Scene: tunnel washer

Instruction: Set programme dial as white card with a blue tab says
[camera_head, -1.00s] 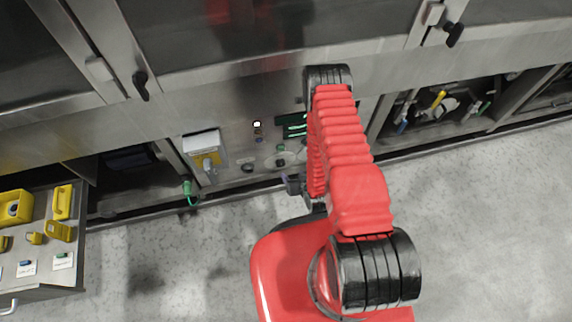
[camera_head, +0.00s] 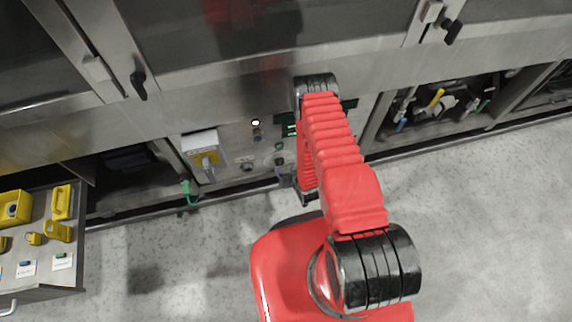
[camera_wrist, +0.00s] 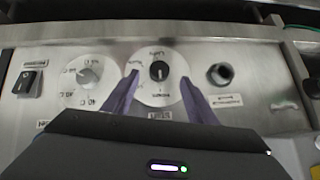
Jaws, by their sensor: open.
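In the wrist view, a round white dial (camera_wrist: 171,91) with a black knob (camera_wrist: 159,70) sits on the steel panel; its lettering is too blurred to read surely. My gripper (camera_wrist: 160,80) is open, its two purple fingers in front of this dial, one on each side of the knob. I cannot tell whether they touch it. Left of it is a second white dial (camera_wrist: 75,96) with a grey knob and temperature marks. In the head view, a white card with a blue tab (camera_head: 26,269) lies on the drawer at lower left; its writing is too small to read.
A white card with a green tab (camera_head: 62,262) lies beside the first, near several yellow things on the drawer (camera_head: 45,285). The wrist view shows a black rocker switch (camera_wrist: 27,81) at left and a black round button (camera_wrist: 221,74) at right. The grey floor is clear.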

